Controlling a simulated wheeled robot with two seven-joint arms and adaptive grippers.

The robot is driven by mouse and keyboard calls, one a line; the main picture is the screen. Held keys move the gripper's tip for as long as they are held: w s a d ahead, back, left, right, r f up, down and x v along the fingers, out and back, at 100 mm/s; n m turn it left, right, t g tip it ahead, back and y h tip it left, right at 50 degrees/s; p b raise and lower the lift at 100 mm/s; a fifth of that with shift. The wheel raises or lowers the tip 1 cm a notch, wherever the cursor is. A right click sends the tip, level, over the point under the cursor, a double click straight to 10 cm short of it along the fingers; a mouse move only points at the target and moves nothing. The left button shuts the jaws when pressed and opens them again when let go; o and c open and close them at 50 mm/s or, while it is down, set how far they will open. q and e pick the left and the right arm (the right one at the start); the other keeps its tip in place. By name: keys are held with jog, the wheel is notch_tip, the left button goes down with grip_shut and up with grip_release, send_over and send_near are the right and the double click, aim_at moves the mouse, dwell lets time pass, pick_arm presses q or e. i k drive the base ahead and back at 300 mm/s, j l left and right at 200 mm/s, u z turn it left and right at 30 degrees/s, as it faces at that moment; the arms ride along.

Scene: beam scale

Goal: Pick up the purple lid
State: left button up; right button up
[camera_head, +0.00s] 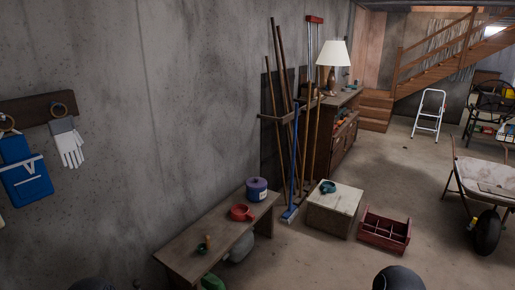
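A purple, round, lidded-looking container (257,190) stands upright at the far right end of the wooden bench (187,243). It has a small pale label on its side. Its purple top (256,182) appears to be the lid, sitting on the container; the seam is too small to tell clearly. Neither of my grippers shows in the head view. Dark rounded shapes at the bottom edge look like parts of my own arms.
A red cup (241,213) and small green and orange items (204,246) share the bench. A pale crate (334,208) bears a teal cup (327,187). A red toolbox (384,231), brooms (292,165) and a wheelbarrow (485,183) stand right of the bench.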

aim_at(253, 182)
jog(key=i+l+z, duration=0.15)
jog(key=i+z, duration=0.2)
jog(key=i, duration=0.35)
jog(key=i+z, duration=0.3)
jog(key=i, duration=0.4)
jog(key=i+j+z, duration=0.35)
jog(key=i, duration=0.3)
jog(key=i+j, duration=0.3)
jog(key=i, duration=0.15)
jog(key=i+j, duration=0.3)
jog(key=i, duration=0.2)
jog(key=i+j+z, duration=0.1)
jog(key=i+j, duration=0.2)
jog(key=i, duration=0.15)
jog(key=i+j, duration=0.2)
jog(key=j, duration=0.2)
jog(key=u, duration=0.05)
